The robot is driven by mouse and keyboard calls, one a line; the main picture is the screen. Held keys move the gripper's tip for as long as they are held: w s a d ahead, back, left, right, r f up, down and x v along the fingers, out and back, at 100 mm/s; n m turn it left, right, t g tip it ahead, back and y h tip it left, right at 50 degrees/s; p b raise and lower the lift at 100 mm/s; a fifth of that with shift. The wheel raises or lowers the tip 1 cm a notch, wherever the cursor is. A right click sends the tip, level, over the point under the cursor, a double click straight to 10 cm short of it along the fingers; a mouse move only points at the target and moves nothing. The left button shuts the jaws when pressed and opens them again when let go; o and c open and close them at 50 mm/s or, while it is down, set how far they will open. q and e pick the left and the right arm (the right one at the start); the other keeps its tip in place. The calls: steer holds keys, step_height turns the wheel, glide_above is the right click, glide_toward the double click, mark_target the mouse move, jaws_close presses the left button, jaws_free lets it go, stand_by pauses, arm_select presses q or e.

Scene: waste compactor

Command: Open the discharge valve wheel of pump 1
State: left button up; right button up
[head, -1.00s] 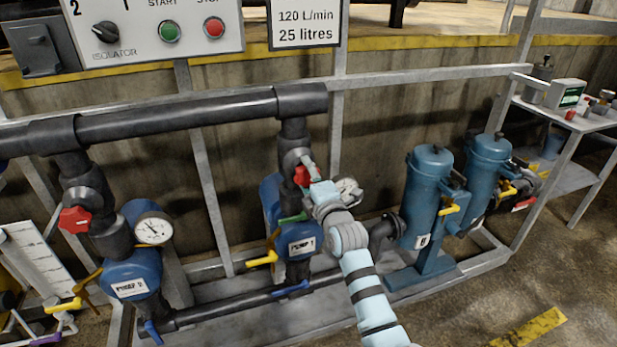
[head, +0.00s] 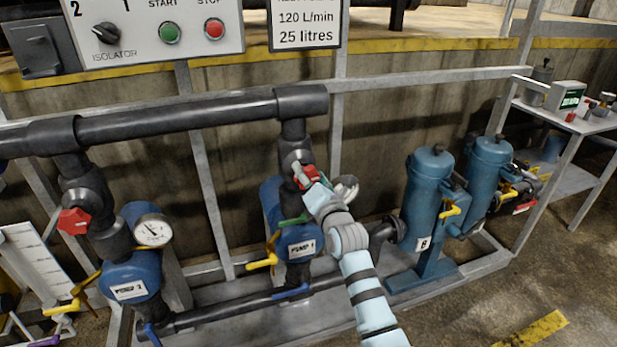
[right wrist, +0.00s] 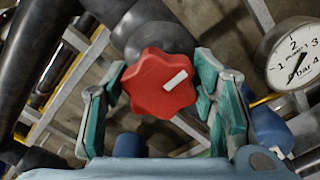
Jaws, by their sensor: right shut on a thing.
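The red valve wheel of pump 1 (head: 304,174) is on the dark vertical discharge pipe above the blue pump labelled PUMP 1 (head: 302,248). In the right wrist view the lobed red wheel (right wrist: 158,84) faces me, with a white mark to the right of its middle. My right gripper (head: 314,178) is at this wheel and partly covers it. In the wrist view its green-padded fingers (right wrist: 160,92) are on both sides of the wheel, shut on it. My left gripper is not in view.
A pressure gauge (right wrist: 298,55) is close on the right in the wrist view. Pump 2's red wheel (head: 74,221) and gauge (head: 153,231) are at the left. Yellow handle (head: 262,262) and blue handle (head: 290,291) are low near pump 1. Blue filter vessels (head: 428,190) stand at the right.

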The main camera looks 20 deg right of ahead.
steer(key=shift+f, duration=0.15)
steer(key=o, duration=1.2)
steer(key=shift+c, duration=0.2)
steer(key=s, duration=1.2)
steer(key=shift+d, duration=0.4)
